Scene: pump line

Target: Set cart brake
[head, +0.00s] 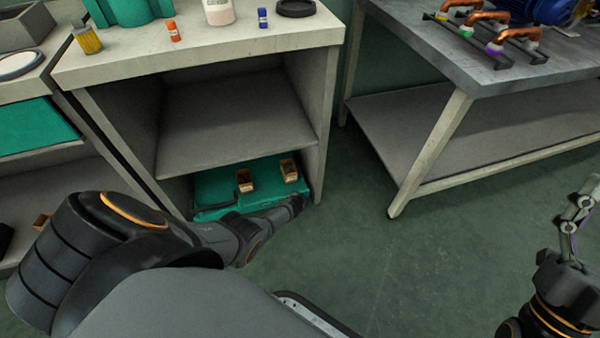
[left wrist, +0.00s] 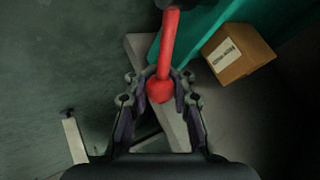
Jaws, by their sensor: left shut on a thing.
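The red brake lever (left wrist: 168,45) with a round knob (left wrist: 160,90) shows in the left wrist view. My left gripper (left wrist: 162,80) has its fingers on both sides of the knob and is shut on it. In the head view my left gripper (head: 296,202) is low, beside the bench's right leg; the lever is hidden there. The teal cart (head: 215,198) sits under the bench, and its teal body also shows in the left wrist view (left wrist: 222,18). My right gripper (head: 574,212) is at the right edge over the floor, apart from everything; its opening is unclear.
Small cardboard boxes (head: 245,180) stand on the cart, one near the lever in the left wrist view (left wrist: 238,52). The bench (head: 240,120) overhangs the cart. A metal table (head: 480,75) with pipe fittings stands to the right. The floor between (head: 370,240) is clear.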

